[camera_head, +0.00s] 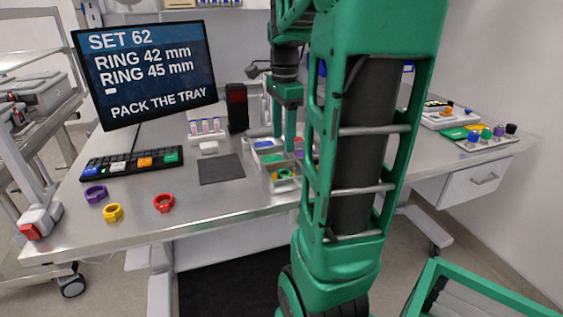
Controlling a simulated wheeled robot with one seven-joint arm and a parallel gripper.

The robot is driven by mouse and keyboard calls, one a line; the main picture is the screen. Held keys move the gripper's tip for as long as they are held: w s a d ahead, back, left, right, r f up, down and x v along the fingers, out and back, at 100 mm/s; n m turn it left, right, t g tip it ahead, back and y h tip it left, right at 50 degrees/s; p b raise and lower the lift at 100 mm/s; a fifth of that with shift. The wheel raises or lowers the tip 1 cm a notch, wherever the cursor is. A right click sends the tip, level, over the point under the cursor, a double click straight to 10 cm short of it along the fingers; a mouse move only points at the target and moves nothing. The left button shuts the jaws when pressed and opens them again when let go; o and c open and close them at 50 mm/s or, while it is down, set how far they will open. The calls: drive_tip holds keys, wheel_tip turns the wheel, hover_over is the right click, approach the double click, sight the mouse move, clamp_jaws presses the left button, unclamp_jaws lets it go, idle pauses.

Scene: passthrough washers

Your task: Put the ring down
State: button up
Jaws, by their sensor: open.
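My gripper (283,138) points down over the grey compartment tray (264,183), with its two green fingers apart and open. I see no ring held between them, though my arm hides part of this area. In the tray's front compartment lies a small green ring (284,174) with some yellow beside it. Other compartments hold blue and green items. On the table at the left lie a purple ring (96,194), a yellow ring (112,212) and a red ring (164,203). My arm covers the tray's right side.
A keyboard (131,163), a dark mat (220,169), a tube rack (206,130) and a black box (237,107) stand nearby. Bare table lies in front of the mat.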

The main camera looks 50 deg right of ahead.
drive_tip(key=s+a+f+n, duration=0.4)
drive_tip(key=s+a+n, duration=0.2)
drive_tip(key=a+n, duration=0.1)
drive_tip(key=s+a+f+n, duration=0.5)
drive_tip(key=s+a+n, duration=0.2)
drive_tip(key=n, duration=0.3)
drive_tip(key=shift+s+a+f, duration=0.3)
drive_tip(key=shift+a, duration=0.3)
